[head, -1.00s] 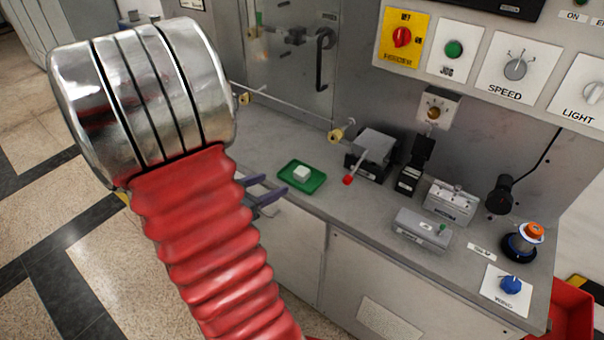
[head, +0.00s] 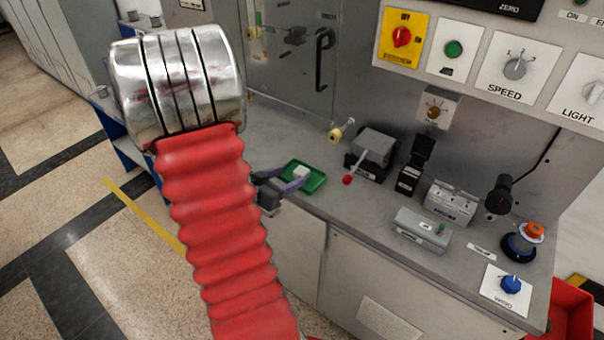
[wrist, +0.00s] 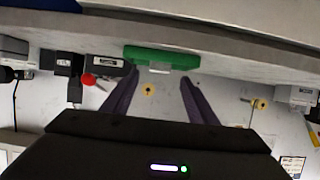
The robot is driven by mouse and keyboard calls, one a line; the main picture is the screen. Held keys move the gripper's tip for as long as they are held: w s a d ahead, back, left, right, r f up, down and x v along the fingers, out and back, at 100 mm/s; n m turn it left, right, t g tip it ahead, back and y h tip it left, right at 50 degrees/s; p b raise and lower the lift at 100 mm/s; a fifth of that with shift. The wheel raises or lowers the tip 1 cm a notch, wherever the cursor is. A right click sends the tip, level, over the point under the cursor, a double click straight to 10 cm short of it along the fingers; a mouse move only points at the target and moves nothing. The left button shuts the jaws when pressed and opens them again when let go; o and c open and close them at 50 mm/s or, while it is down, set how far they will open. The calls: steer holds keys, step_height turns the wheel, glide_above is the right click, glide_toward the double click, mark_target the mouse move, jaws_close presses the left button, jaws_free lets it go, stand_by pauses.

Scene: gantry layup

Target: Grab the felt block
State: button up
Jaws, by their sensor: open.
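The felt block, a small white block (head: 301,172), lies on a green tray (head: 317,184) on the grey counter. In the wrist view the block shows as a pale strip (wrist: 160,71) at the edge of the green tray (wrist: 160,57). My gripper (head: 290,178) has two purple fingers and is open. It reaches in from the left of the tray, with its fingertips close to the block. In the wrist view my gripper (wrist: 158,82) has its fingers apart with the block lined up between them; contact cannot be told. My red-sleeved arm hides part of the counter's left end.
A grey device with a red-knobbed lever (head: 347,180) stands to the right of the tray. Black and grey fixtures (head: 450,203) stand further right, near an orange-topped knob (head: 532,232). A yellow knob (head: 335,136) sits behind the tray, before the upright panel.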

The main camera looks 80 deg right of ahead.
mark_target(300, 172)
steer(key=shift+d, duration=0.1)
steer(key=shift+x, duration=2.55)
steer(key=shift+s+f, duration=0.1)
steer(key=shift+c, duration=0.4)
steer(key=c, duration=1)
steer(key=shift+r, duration=5.05)
